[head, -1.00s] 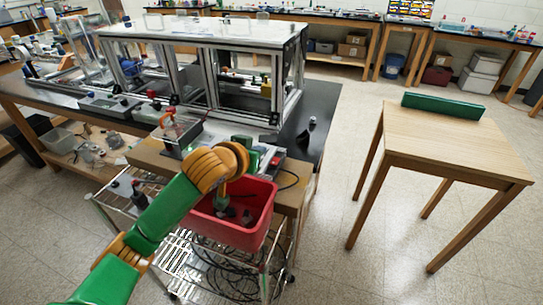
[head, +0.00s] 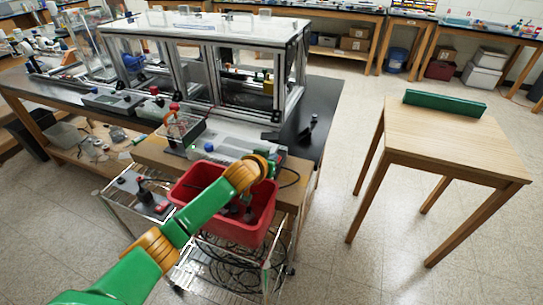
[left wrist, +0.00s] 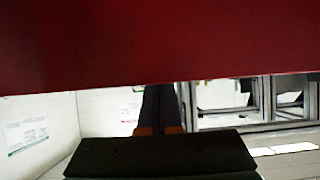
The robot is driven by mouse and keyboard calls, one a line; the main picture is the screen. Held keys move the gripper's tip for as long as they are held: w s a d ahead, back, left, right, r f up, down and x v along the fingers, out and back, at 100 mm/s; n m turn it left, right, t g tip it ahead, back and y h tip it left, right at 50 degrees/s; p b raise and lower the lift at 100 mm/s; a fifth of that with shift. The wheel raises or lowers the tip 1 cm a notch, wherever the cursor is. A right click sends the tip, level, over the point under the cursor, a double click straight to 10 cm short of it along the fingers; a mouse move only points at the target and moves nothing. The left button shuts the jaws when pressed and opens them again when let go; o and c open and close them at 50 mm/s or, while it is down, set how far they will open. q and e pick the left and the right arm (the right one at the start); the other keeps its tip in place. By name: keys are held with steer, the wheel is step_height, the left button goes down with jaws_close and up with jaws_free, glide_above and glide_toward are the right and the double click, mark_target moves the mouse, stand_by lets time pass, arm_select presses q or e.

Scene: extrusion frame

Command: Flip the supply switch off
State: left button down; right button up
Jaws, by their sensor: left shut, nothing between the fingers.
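The supply unit is a low grey bench box (head: 232,148) on the wooden bench, behind the red bin. It has a blue knob and a small green light at its left end. I cannot make out its switch, and my wrist covers part of its right side. My left gripper (head: 270,166) is at the end of the green and orange arm, over the back right of the bin, close to the box's right end. In the left wrist view its dark fingers (left wrist: 159,108) are together and empty, their tips cut off by a red surface. My right gripper is out of view.
The red bin (head: 196,189) stands on a wire cart below my left wrist. A red-topped fixture (head: 180,127) stands left of the box. Behind is a large aluminium-framed enclosure (head: 216,75). A wooden table (head: 450,145) stands right, with clear floor between.

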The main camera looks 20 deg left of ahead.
arm_select(q)
step_height(320, 180, down, 2)
steer(key=t+b, duration=0.1)
steer(key=b, duration=0.2)
steer(key=shift+f, duration=0.15)
steer(key=shift+s+r, duration=0.2)
steer(key=shift+r, duration=0.3)
steer(key=shift+s+r, duration=0.1)
steer(key=shift+r+p, duration=0.85)
steer(key=shift+p, duration=0.2)
